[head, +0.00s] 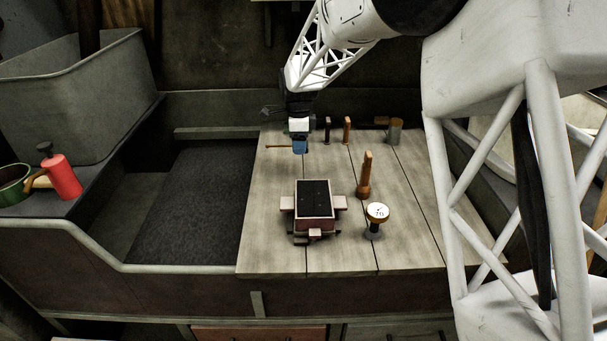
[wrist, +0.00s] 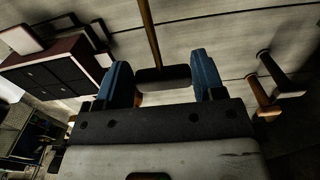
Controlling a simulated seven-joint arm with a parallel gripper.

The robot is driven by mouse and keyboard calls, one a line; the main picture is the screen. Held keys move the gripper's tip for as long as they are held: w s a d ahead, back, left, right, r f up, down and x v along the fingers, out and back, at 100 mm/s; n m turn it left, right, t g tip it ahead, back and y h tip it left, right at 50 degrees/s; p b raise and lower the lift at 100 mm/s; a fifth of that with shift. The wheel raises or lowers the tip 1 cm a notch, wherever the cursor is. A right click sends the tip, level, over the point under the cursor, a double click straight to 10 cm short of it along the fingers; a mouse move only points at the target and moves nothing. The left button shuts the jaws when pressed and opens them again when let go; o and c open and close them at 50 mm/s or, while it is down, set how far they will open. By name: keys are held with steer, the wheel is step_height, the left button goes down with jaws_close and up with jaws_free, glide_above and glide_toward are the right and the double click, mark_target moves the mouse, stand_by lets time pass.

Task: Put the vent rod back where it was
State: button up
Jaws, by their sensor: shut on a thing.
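The vent rod (head: 278,146) is a thin brass-brown stick that points left from my gripper (head: 299,149) in the head view. The wrist view shows the rod's shaft (wrist: 150,35) running away from a dark cross handle (wrist: 163,78). My gripper's blue fingers (wrist: 166,82) are shut on this handle. The rod lies roughly level at the back left of the plank board (head: 270,240). I cannot tell whether it touches the board. The fingers hide part of the handle in the head view.
A black-topped moulding box (head: 314,197) sits mid-board. A wooden peg (head: 366,178) and a round dial tool (head: 377,212) stand to its right. A dark-handled tool (head: 327,128), an orange-handled tool (head: 347,130) and a mallet (head: 395,131) are along the back. The board's front right is clear.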

glide_above(299, 176)
steer(key=shift+w+f, duration=0.1)
steer(key=shift+f, duration=2.35)
steer(key=shift+f, duration=2.5)
steer(key=shift+f, duration=0.15)
steer(key=o, duration=1.4)
steer(key=shift+r, duration=0.2)
step_height(299, 176, up, 12)
steer(key=shift+f, duration=0.1)
